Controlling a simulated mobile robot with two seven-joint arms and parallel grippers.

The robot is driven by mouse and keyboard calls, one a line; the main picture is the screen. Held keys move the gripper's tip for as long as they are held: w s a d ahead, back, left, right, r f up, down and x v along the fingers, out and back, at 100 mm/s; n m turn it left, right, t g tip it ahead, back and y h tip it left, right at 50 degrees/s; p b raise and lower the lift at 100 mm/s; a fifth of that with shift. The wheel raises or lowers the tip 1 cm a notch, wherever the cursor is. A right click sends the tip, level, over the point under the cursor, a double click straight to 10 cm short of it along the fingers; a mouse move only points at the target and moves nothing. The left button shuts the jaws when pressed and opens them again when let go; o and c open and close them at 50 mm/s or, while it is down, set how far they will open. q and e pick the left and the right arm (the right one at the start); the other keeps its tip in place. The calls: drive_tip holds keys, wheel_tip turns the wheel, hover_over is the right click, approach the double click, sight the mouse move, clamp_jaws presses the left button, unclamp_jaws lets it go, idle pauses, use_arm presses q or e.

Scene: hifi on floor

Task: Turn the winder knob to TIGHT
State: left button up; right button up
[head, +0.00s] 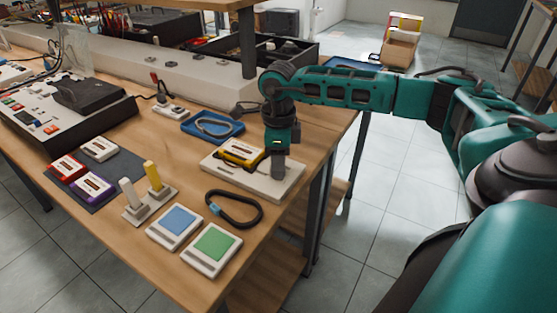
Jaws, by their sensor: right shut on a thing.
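The winder appears to be a flat pale base (252,181) near the right edge of the table, with a yellow cassette (238,154) lying on its left part. My right gripper (278,172) points down onto the right part of this base. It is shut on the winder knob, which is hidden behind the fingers. The knob's setting and any TIGHT mark cannot be read. My left gripper is out of view.
A blue tray (188,134) with a looped item stands behind the winder. A black strap loop (258,218), a blue pad (166,221) and a green pad (227,244) lie in front. Several cassettes lie on a dark mat (126,169) at left, near two upright levers (153,179).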

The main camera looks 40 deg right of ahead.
drive_tip(key=shift+r+m, duration=0.1)
drive_tip(key=shift+m, duration=0.9)
drive_tip(key=m+p, duration=0.1)
drive_tip(key=m, duration=0.1)
drive_tip(key=shift+a+m, duration=0.1)
drive_tip(key=shift+m, duration=0.3)
drive_tip(key=m, duration=0.3)
drive_tip(key=shift+m+p, duration=0.3)
drive_tip(key=m, duration=0.3)
drive_tip(key=shift+p, duration=0.35)
drive_tip(key=shift+m+p, duration=0.35)
drive_tip(key=shift+m, duration=1.45)
drive_tip(key=o, duration=1)
drive_tip(key=shift+o, duration=0.2)
